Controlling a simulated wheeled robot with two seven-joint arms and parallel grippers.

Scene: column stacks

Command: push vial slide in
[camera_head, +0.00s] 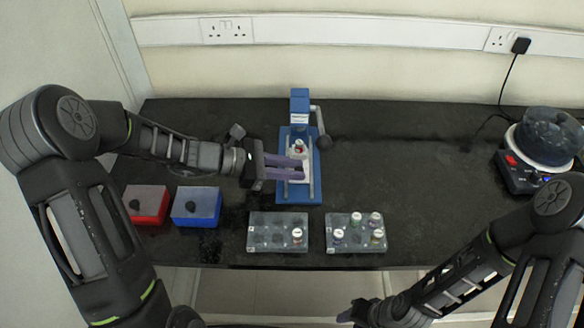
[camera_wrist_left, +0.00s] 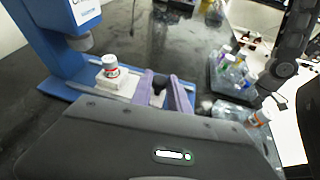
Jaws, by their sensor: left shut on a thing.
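The blue press (camera_head: 300,105) stands at the middle back of the bench, with a lever on its right side. Its white vial slide (camera_head: 304,158) lies on the blue base and carries a vial (camera_head: 299,146) with a white and red top. In the left wrist view the vial (camera_wrist_left: 110,66) stands upright in the white slide (camera_wrist_left: 118,83), in front of the press head (camera_wrist_left: 78,42). My left gripper (camera_head: 300,168) has its purple fingers over the slide's front, around a dark knob (camera_wrist_left: 158,90). My right gripper (camera_head: 358,312) is low at the front; its fingers are unclear.
Two clear racks stand at the front, the left rack (camera_head: 262,237) with one vial and the right rack (camera_head: 338,246) with several. A red box (camera_head: 147,204) and a blue box (camera_head: 196,206) are at left. A stirrer with a bowl (camera_head: 549,135) is at right. The bench right of the press is clear.

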